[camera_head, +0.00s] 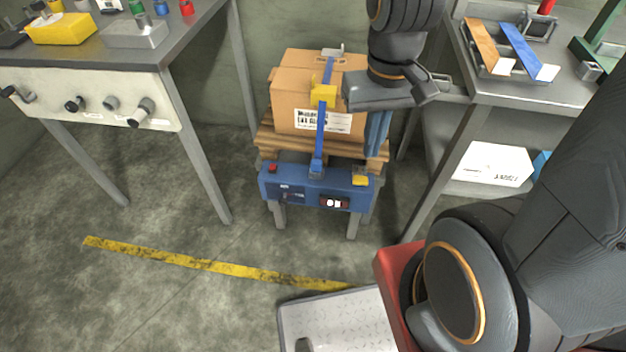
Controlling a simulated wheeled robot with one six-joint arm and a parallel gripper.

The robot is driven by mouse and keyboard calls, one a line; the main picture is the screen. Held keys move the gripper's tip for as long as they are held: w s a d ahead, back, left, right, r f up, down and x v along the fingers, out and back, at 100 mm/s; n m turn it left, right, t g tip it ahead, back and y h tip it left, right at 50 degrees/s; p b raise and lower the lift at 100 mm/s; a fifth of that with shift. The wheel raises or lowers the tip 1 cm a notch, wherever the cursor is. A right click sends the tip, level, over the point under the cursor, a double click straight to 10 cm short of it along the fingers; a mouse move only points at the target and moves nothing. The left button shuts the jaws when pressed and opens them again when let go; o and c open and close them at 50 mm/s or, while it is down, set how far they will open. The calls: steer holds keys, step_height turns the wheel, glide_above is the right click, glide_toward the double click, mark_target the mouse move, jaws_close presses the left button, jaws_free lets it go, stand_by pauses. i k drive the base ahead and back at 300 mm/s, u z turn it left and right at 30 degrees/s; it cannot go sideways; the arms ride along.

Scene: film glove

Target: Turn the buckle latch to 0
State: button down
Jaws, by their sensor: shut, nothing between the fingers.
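A yellow buckle (323,94) sits on the blue strap (320,138) that runs down the front of a cardboard box (290,92). A small yellow part of the buckle stands up at its top; its exact angle and any 0 mark are too small to read. My gripper (350,95) is shut and empty, just right of the buckle and in front of the box's right side. Its dark body hides part of the box. I cannot tell whether it touches the buckle.
The box stands on a wooden pallet (262,140) behind a blue control unit (305,190) with a red button. A workbench (90,85) stands left, a grey shelf table (520,96) right. A yellow floor line (215,266) crosses open floor in front.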

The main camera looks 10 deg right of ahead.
mark_target(283, 201)
steer(key=u, duration=0.45)
steer(key=k, duration=0.8)
steer(key=z, duration=0.45)
